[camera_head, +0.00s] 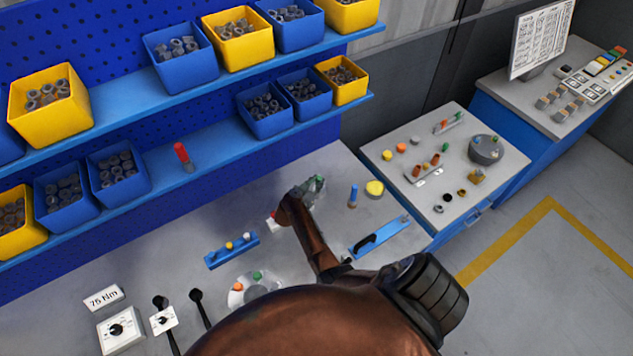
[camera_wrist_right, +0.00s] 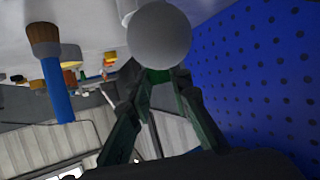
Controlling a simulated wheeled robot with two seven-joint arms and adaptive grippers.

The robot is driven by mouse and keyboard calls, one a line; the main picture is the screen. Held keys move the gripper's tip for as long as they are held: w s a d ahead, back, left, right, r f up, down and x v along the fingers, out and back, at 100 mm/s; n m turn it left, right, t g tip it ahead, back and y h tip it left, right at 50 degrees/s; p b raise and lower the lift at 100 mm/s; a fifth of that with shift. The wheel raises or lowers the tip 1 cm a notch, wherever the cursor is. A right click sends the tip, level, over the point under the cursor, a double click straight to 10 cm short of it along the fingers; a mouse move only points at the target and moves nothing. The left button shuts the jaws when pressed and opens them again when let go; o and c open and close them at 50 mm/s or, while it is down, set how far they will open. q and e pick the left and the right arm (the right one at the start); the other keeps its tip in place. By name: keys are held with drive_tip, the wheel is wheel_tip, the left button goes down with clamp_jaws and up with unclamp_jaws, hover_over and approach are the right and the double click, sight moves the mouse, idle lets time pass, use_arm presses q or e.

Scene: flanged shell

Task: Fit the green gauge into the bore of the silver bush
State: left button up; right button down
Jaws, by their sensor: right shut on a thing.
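My right gripper (camera_head: 316,188) is over the back of the workbench in the head view, its arm coming up from below. In the right wrist view its dark fingers (camera_wrist_right: 160,92) are closed on a green piece (camera_wrist_right: 157,75), which I take as the green gauge; the fingers hide most of it. A plain grey round face (camera_wrist_right: 165,35) shows just beyond the fingertips. I cannot tell whether it is the gauge's end or the silver bush; no bore shows in it. I cannot pick out the silver bush for sure in the head view. My left gripper is not in view.
A blue-handled brush (camera_head: 352,195) and a yellow round piece (camera_head: 375,188) stand right of the gripper. A blue rack (camera_head: 232,251), a blue plate with a black handle (camera_head: 378,238) and a round pale tray (camera_head: 238,299) lie nearer. Shelves with bins (camera_head: 200,150) rise behind left.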

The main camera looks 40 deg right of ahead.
drive_tip(key=shift+f, duration=0.15)
drive_tip(key=c, duration=1.7)
unclamp_jaws()
drive_tip(key=shift+f, duration=0.1)
drive_tip(key=v, duration=0.7)
drive_tip(key=shift+a, duration=0.2)
drive_tip(key=shift+s+d, duration=0.1)
drive_tip(key=shift+d, duration=0.05)
